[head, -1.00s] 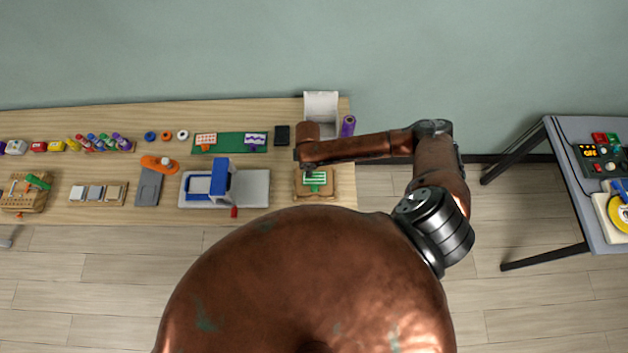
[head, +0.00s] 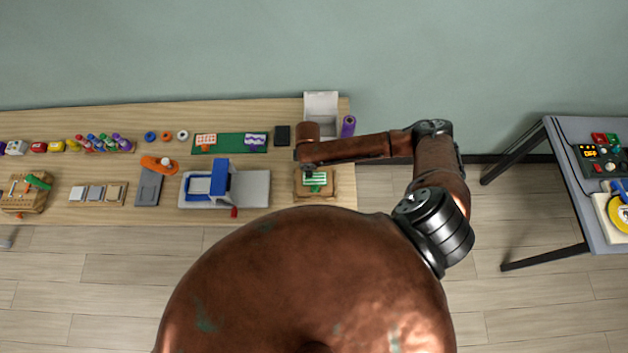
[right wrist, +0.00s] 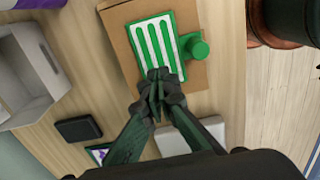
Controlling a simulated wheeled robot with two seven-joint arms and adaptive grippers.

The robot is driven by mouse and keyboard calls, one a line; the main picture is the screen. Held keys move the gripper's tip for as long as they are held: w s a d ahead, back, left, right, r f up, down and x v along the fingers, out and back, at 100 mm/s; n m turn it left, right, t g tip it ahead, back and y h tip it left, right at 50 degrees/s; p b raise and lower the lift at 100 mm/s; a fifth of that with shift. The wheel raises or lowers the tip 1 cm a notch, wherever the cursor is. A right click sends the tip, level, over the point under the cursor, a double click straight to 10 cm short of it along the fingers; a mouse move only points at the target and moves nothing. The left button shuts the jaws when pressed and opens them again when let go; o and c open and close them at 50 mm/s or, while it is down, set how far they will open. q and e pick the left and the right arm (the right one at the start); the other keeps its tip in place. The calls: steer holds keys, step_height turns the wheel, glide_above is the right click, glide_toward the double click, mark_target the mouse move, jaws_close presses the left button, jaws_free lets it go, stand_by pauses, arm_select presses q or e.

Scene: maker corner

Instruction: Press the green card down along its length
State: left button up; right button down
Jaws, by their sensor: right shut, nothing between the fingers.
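The green card (head: 316,179), with white stripes, lies on a brown cardboard piece (head: 338,188) on the workbench. It also shows in the right wrist view (right wrist: 143,42), with a green round knob (right wrist: 197,47) at its right side. My right gripper (right wrist: 157,80) is shut and empty, its fingertips over the near end of the card. I cannot tell whether the tips touch the card. In the head view my right gripper (head: 309,167) is at the card's upper edge, partly hidden by its own arm. My left gripper is not in view.
A white open box (head: 321,103) and a purple cylinder (head: 348,126) stand behind the card. A blue and grey device (head: 222,180) is to its left, and a small black block (head: 282,134) lies behind. A second table (head: 590,225) stands far right, across open floor.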

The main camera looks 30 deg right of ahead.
steer(key=shift+f+b, duration=0.4)
steer(key=shift+f, duration=0.6)
steer(key=shift+s+f+p, duration=0.15)
steer(key=shift+s+p, duration=0.05)
steer(key=shift+p, duration=0.2)
stand_by(2.0)
step_height(320, 180, up, 5)
steer(key=p, duration=0.5)
steer(key=shift+w+p, duration=0.15)
steer(key=shift+p, duration=0.25)
